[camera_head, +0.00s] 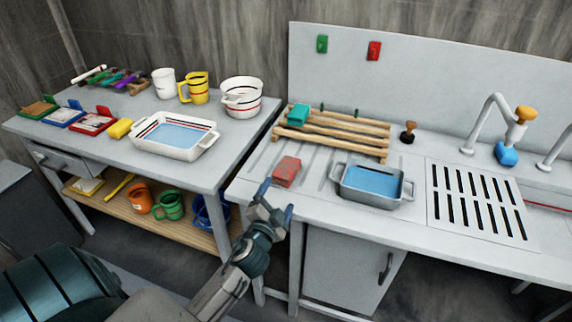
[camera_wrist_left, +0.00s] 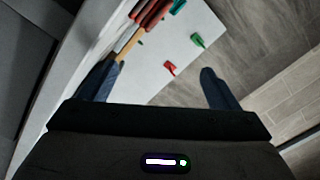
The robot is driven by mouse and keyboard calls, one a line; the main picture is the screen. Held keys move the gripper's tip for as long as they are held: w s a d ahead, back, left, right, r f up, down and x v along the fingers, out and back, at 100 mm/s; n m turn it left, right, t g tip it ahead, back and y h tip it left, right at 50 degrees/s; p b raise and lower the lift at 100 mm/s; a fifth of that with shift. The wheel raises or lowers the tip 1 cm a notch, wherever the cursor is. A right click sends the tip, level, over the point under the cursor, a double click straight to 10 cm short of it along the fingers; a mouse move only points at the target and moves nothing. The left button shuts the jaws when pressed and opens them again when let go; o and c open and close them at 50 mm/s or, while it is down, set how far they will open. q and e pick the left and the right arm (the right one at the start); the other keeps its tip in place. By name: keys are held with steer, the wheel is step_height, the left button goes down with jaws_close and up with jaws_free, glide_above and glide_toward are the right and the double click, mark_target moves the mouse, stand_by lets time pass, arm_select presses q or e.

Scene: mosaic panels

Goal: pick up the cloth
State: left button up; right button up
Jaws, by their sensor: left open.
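A small red folded piece (camera_head: 287,171), which could be the cloth or a sponge, lies on the grey counter left of a metal basin. A teal piece (camera_head: 299,114) lies on the wooden slatted rack (camera_head: 335,135); I cannot tell whether it is cloth. My left gripper (camera_head: 277,203) is open and empty in front of the counter's edge, apart from the red piece. In the left wrist view its two fingers (camera_wrist_left: 158,86) stand wide apart with nothing between them. My right gripper is out of view.
The metal basin (camera_head: 346,192) holds blue water, with a slotted drain plate (camera_head: 434,211) to its right. On the left table, a white tub (camera_head: 205,149) of water stands beside a yellow sponge (camera_head: 120,128). Several mugs stand on its lower shelf (camera_head: 113,206).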

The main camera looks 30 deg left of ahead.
arm_select(q)
steer(key=w+d+r+m+g+h, duration=0.1)
steer(key=w+d+r+m+h, duration=0.6)
steer(key=m, duration=0.5)
steer(key=w+d+r+m+g+h, duration=0.1)
steer(key=w+d+r+m+h, duration=0.3)
steer(key=m+h, duration=0.7)
steer(key=m+g+y+p, duration=0.1)
steer(key=m+g+y, duration=0.3)
steer(key=g+y, duration=0.8)
glide_toward(287, 166)
steer(key=shift+s+d+f+t+y, duration=0.1)
steer(key=shift+s+d+t+y, duration=0.3)
steer(key=shift+d+t+y, duration=0.4)
steer(key=shift+a+f, duration=0.15)
steer(key=shift+a, duration=0.25)
steer(key=p+x, duration=0.1)
steer(key=x, duration=0.3)
steer(key=shift+f+p, duration=0.3)
steer(key=shift+p, duration=0.1)
steer(key=p+x, duration=0.2)
steer(key=x, duration=0.2)
steer(key=shift+w+d+f+p, duration=0.15)
steer(key=shift+d+f+p, duration=0.05)
steer(key=shift+p, duration=0.15)
steer(key=shift+w+f, duration=0.2)
steer(key=shift+f, duration=0.4)
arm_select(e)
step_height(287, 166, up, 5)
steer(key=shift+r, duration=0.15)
